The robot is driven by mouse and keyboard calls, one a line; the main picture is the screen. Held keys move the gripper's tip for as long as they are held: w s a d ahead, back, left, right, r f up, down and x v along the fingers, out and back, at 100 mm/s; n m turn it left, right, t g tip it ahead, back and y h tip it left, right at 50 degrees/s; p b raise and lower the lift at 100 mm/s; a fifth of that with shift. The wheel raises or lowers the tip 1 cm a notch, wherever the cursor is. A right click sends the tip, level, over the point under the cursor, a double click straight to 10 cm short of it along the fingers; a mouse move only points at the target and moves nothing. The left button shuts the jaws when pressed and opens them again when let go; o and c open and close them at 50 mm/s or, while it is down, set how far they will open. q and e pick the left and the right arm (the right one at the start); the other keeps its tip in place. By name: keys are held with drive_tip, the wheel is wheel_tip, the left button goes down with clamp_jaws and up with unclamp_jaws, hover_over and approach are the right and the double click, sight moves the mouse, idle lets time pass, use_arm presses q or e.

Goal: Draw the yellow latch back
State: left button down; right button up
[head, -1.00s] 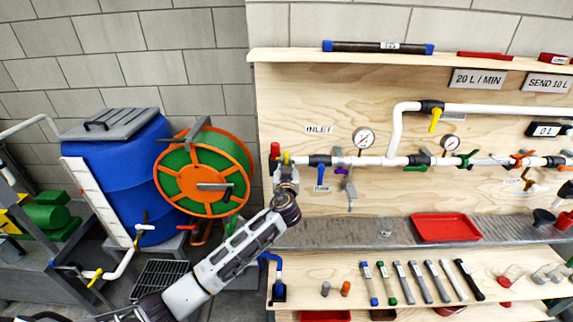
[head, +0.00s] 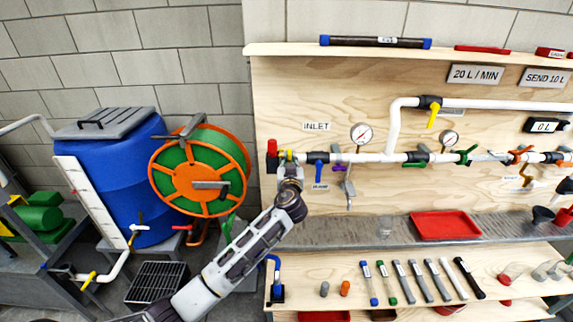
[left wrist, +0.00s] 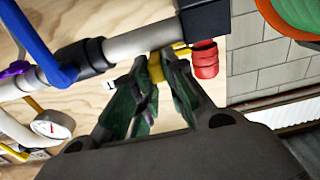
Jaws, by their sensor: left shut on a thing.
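The yellow latch (head: 289,155) sits at the left end of the white inlet pipe, just right of the red cap (head: 272,147). My left gripper (head: 289,165) reaches up to it from below and mostly hides it in the head view. In the left wrist view the green fingers (left wrist: 158,80) are shut on the yellow latch (left wrist: 155,67), one on each side. The red cap (left wrist: 205,58) is close beside the fingers, apart from them. My right gripper is not in view.
A black fitting (left wrist: 204,18) and the white pipe (left wrist: 140,42) run close past the fingers. A blue valve handle (head: 319,170) hangs right of the gripper. The orange hose reel (head: 200,172) and blue barrel (head: 118,180) stand to the left. A metal shelf lies below.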

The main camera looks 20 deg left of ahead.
use_arm(q)
drive_tip(key=shift+d, duration=0.2)
drive_tip(key=c, duration=1.4)
unclamp_jaws()
drive_tip(key=shift+w+d, duration=0.1)
drive_tip(key=shift+d, duration=0.05)
drive_tip(key=shift+c, duration=0.2)
drive_tip(key=shift+s, duration=0.25)
drive_tip(key=v, duration=1.1)
drive_tip(key=shift+s, duration=0.25)
drive_tip(key=shift+d+r, duration=0.1)
